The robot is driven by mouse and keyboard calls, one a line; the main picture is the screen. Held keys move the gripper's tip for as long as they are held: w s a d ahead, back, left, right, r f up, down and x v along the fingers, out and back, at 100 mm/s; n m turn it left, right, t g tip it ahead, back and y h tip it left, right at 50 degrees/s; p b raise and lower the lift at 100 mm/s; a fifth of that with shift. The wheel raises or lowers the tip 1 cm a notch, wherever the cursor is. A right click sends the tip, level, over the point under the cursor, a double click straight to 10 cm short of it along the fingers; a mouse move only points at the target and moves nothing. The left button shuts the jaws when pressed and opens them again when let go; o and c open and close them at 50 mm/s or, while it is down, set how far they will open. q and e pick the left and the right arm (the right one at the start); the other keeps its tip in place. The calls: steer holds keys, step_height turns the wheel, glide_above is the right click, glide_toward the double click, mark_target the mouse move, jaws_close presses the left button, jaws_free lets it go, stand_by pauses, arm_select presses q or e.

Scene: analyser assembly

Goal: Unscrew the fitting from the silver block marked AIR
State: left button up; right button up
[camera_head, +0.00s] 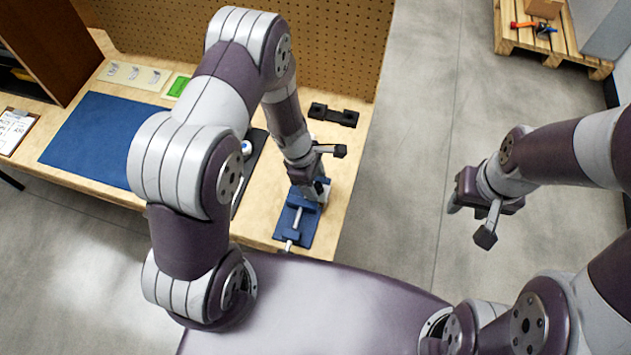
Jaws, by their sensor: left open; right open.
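My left gripper (318,187) points down over a blue vise (300,221) at the right front of the wooden bench. A small pale, silvery part shows in the vise right at the gripper's fingers. I cannot make out an AIR mark or the fitting, as the gripper and wrist cover that spot. The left gripper is open; whether its fingers touch anything cannot be told. My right gripper (468,222) is open and empty, hanging over the bare floor to the right of the bench.
The bench (345,150) carries a blue mat (88,140), a black bracket-like part (333,115), a green-edged card (177,86) and a clipboard (14,128). A pegboard (340,45) rises behind. A pallet (555,40) lies at the far right. The floor between is clear.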

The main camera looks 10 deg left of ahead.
arm_select(q)
steer(key=shift+d+f, duration=0.3)
steer(key=shift+f, duration=0.25)
steer(key=shift+a, duration=0.1)
steer(key=shift+s, duration=0.1)
steer(key=shift+c, duration=0.5)
jaws_close()
steer(key=shift+f+n+t+b, duration=0.25)
steer(key=shift+n+t+b, duration=0.05)
steer(key=shift+n+b, duration=0.5)
steer(key=shift+r+n+b, duration=0.1)
steer(key=shift+n+b, duration=0.5)
steer(key=shift+n, duration=0.4)
steer(key=shift+r+t, duration=0.15)
steer(key=shift+t, duration=0.15)
